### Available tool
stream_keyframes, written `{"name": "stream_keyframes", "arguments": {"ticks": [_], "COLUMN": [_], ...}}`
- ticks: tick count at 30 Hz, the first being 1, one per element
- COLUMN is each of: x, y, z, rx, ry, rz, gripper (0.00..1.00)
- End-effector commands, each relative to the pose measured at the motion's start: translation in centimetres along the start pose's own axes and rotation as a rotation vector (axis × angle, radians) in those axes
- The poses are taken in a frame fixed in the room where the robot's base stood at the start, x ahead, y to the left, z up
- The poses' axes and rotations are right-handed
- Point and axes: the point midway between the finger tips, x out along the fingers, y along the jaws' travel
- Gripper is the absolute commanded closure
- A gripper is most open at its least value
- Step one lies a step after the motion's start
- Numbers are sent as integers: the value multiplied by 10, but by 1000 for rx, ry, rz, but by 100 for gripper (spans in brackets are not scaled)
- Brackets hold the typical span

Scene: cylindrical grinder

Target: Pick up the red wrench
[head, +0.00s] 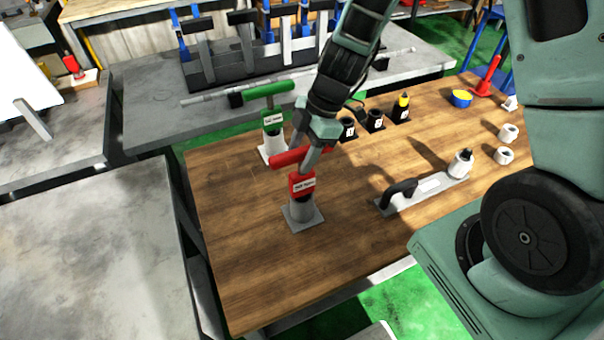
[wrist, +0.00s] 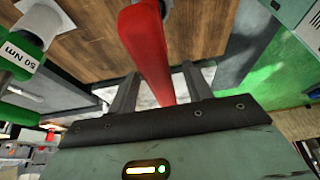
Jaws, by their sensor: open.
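The red wrench (head: 302,184) stands upright in a grey holder (head: 304,214) on the wooden table, with its red handle bar across the top. My gripper (head: 312,160) is open and reaches down at this handle. In the wrist view, the red handle (wrist: 148,45) runs lengthwise between the two dark fingers (wrist: 160,88), with a finger on either side. I cannot tell whether either finger touches it. The wrench's lower part is hidden in the wrist view.
A green wrench (head: 270,92) stands close behind, to the left; it also shows in the wrist view (wrist: 22,48). Dark holders (head: 375,120) stand behind, to the right. A grey plate with a black handle (head: 400,192) lies right. The front left tabletop is clear.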

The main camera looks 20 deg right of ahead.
Motion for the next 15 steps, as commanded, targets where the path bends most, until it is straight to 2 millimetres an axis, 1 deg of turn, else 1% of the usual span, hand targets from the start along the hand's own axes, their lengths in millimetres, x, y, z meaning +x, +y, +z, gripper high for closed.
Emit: {"name": "stream_keyframes", "arguments": {"ticks": [6,7,8,9,11,12,15], "x": [1,1,1,1,1,1,0], "y": [0,0,0,0,0,0,0], "z": [0,0,0,0,0,0,0], "rx": [-1,-1,-1,-1,-1,-1,-1], "ry": [0,0,0,0,0,0,1], "rz": [1,1,1,1,1,1,1], "gripper": [50,53,61,72,89,100,100]}}
